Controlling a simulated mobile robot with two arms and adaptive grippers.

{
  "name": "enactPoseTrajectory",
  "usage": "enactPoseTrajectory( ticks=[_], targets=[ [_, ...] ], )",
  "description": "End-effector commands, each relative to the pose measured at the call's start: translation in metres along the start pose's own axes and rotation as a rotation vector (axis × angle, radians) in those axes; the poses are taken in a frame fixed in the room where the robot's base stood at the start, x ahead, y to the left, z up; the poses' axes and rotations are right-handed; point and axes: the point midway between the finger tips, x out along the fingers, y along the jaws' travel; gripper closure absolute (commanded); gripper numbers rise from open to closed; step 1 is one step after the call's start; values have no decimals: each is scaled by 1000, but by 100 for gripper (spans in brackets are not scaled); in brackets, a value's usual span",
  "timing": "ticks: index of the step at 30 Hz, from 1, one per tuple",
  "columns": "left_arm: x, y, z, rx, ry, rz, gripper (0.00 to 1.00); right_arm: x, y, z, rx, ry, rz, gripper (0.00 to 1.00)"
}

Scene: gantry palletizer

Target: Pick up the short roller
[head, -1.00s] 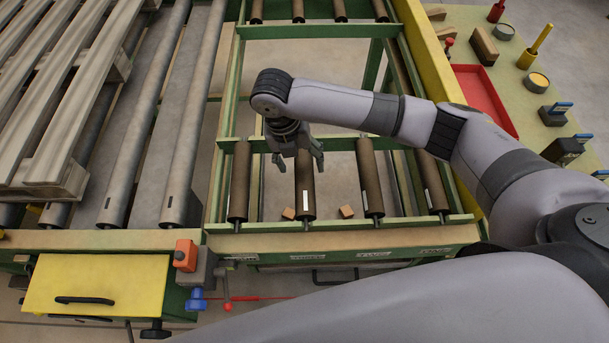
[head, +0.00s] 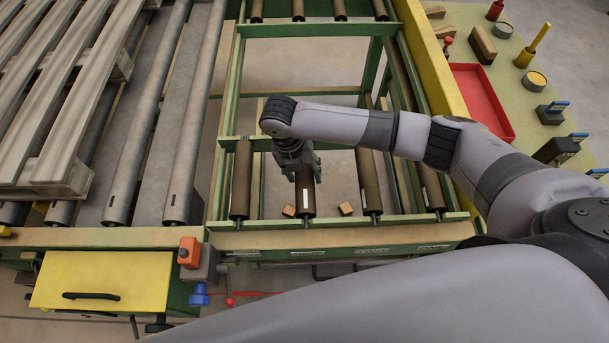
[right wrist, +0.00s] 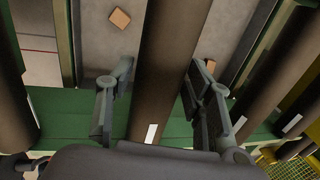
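The short roller (head: 308,208) is a brown cylinder with a white label near its front end. It lies in the green frame, in a row with several similar rollers. My right gripper (head: 304,174) is over its middle, pointing down, and hides part of it. In the right wrist view the roller (right wrist: 172,60) runs between the two spread fingers of the gripper (right wrist: 161,75), one finger on each side. The gripper looks open; I cannot tell whether a finger touches the roller. My left gripper is not in view.
Neighbouring rollers (head: 241,180) (head: 369,180) lie on either side. Two small brown blocks (head: 289,211) (head: 346,208) sit beside the roller's front part. The green frame's front rail (head: 340,221) crosses before it. A wooden pallet (head: 50,150) rests on long grey rollers at left. A red tray (head: 482,100) is at right.

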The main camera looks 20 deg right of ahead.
Motion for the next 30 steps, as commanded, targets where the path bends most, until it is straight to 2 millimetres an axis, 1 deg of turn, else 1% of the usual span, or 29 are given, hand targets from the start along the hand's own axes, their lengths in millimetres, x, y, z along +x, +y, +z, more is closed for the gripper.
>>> enactPoseTrajectory(
  ticks=[1, 2, 20, 30],
  targets=[
    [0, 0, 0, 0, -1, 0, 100, 0, 0, 0, 0, 0, 0, 58],
    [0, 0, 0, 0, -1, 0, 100, 0, 0, 0, 0, 0, 0, 60],
    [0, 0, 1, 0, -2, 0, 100, 0, 0, 0, 0, 0, 0, 100],
    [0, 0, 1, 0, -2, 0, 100, -2, 0, 1, 1, -2, 1, 100]
  ],
)
